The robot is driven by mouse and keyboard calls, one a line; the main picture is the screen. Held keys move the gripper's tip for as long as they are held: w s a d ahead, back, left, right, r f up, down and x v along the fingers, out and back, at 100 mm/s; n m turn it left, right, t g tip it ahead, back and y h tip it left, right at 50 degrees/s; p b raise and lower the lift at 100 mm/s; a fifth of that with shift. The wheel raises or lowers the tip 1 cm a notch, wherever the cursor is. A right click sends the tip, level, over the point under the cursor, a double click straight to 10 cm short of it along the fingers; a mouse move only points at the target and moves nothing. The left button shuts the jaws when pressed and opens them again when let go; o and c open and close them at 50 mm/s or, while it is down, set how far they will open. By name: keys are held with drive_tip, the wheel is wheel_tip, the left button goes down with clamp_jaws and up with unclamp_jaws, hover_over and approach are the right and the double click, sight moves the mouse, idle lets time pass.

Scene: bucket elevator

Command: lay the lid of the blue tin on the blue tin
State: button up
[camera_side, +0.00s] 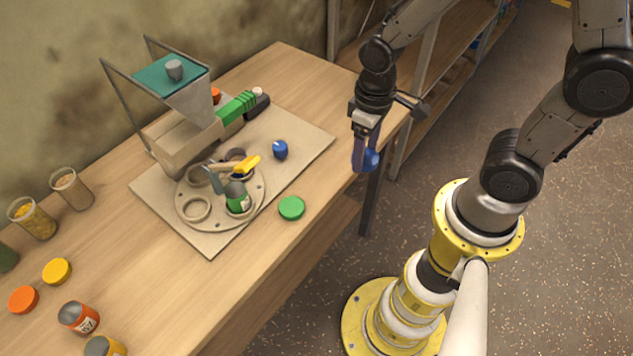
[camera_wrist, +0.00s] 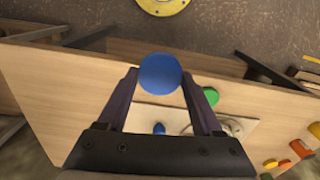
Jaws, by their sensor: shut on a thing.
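My gripper (camera_side: 364,148) is shut on the blue lid (camera_side: 372,160), high above the table's right end in the side view. In the wrist view the round blue lid (camera_wrist: 160,74) sits between the two fingertips, its flat face showing. A small rounded blue thing (camera_side: 280,150) stands on the pale board, left of and below my gripper; it also shows in the wrist view (camera_wrist: 158,128). I cannot tell what it is. The blue tin is not clearly seen; a dark-rimmed can under the yellow piece on the turntable is mostly hidden.
The round turntable (camera_side: 185,222) holds a green tin (camera_side: 238,198) and a yellow-ended piece (camera_side: 246,164). A hopper machine (camera_side: 188,105) stands behind it. A green lid (camera_side: 291,207) lies on the table (camera_side: 290,260). Jars, tins and orange and yellow lids are at left.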

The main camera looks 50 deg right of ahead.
drive_tip(key=s+a+r, duration=0.1)
drive_tip(key=s+r, duration=0.1)
drive_tip(key=s, duration=0.3)
drive_tip(key=n, duration=0.1)
hover_over(317, 186)
wheel_tip(317, 186, down, 8)
drive_tip(key=shift+f, duration=1.9)
drive_tip(key=shift+f, duration=0.2)
drive_tip(key=o, duration=1.3)
drive_tip(key=shift+r, duration=0.1)
